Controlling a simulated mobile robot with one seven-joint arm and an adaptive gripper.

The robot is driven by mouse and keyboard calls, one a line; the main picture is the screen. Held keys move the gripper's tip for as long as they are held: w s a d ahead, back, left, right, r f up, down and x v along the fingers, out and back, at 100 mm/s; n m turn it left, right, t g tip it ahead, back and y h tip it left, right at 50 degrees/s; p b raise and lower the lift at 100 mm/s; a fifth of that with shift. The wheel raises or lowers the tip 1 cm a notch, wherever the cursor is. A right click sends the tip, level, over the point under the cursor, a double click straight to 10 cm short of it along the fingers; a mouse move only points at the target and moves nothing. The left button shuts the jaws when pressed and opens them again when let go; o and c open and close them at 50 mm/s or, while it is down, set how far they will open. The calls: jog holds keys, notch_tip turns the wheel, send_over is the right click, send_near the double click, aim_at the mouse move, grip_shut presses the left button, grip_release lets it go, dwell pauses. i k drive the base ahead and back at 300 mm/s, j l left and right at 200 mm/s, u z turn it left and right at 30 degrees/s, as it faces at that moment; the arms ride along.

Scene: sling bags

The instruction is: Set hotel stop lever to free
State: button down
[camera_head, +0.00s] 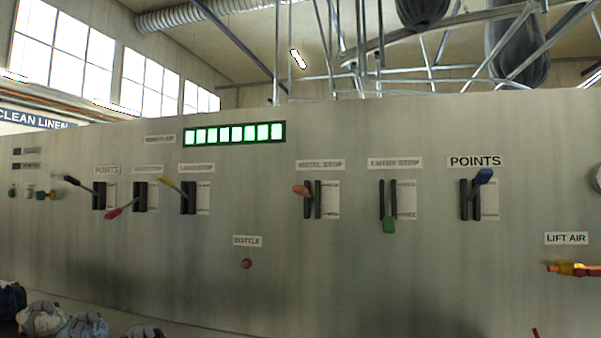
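The hotel stop lever (301,190) has an orange-brown knob and sits in a black double-rail slot (313,203) on the grey panel, under a label (320,164) reading HOTEL STOP. Its knob is near the upper end of the slot and sticks out to the left. A pale plate (329,200) right of the slot carries small markings at upper and lower positions, too small to read. My gripper is not in view.
Right of it is a green-knobbed lever (390,225), knob low, then a blue-knobbed lever (484,176), knob high. Yellow (165,181), red (115,213) and black (72,181) levers stand left. A LIFT AIR valve (572,269) is at far right. Bags (42,319) lie lower left.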

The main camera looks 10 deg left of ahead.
aim_at(302, 190)
jog(key=i, duration=0.85)
jog(key=u, duration=1.6)
